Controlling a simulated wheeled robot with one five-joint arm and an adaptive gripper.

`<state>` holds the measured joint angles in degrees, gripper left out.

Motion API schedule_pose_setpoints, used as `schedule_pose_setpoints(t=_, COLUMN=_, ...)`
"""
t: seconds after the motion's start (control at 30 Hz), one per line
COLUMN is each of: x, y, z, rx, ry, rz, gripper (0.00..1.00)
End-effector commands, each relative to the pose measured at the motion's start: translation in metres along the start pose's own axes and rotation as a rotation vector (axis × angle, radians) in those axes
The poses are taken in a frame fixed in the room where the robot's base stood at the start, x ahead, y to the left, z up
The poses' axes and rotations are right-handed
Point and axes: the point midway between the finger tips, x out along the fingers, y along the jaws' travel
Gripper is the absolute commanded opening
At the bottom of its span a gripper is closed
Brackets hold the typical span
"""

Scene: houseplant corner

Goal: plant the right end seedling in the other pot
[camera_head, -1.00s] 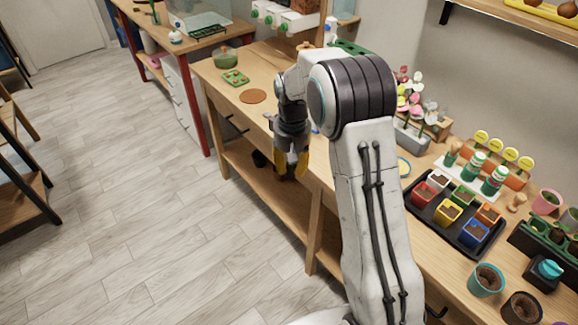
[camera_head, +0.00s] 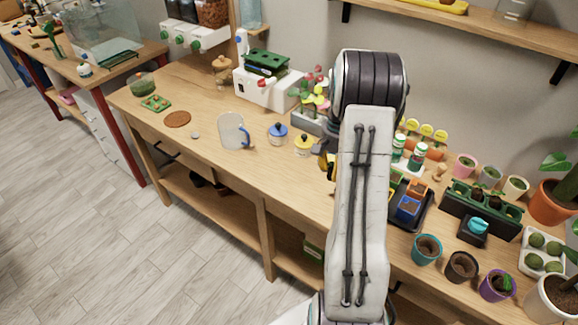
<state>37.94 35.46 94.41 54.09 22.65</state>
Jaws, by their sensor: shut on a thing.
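My gripper (camera_head: 329,168) is mostly hidden behind my own arm, above the middle of the bench. Only a bit of its yellow fingers shows. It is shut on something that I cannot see. A teal pot (camera_head: 427,249) and a black pot (camera_head: 462,267) with dark soil stand at the front right. A purple pot (camera_head: 497,286) beside them has a small green plant in it. A dark green tray (camera_head: 480,208) with several cells stands behind these pots. I cannot make out separate seedlings in it. My gripper is left of the pots and the tray.
A black tray of coloured pots (camera_head: 409,207) is partly hidden by my arm.

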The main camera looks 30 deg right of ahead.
Motion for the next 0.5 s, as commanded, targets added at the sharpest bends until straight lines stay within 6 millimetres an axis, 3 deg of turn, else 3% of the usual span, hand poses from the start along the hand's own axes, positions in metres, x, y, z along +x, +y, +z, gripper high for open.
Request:
schedule_pose_setpoints(t=0.03, x=-0.002, y=0.025, z=-0.007, rx=0.089, ry=-0.01, rz=0.0, gripper=0.16)
schedule_pose_setpoints(t=0.23, x=-0.003, y=0.111, z=-0.021, rx=0.413, ry=-0.044, rz=-0.004, gripper=0.16)
schedule_pose_setpoints(t=0.5, x=-0.002, y=0.227, z=-0.012, rx=0.855, ry=-0.096, rz=-0.01, gripper=0.16)
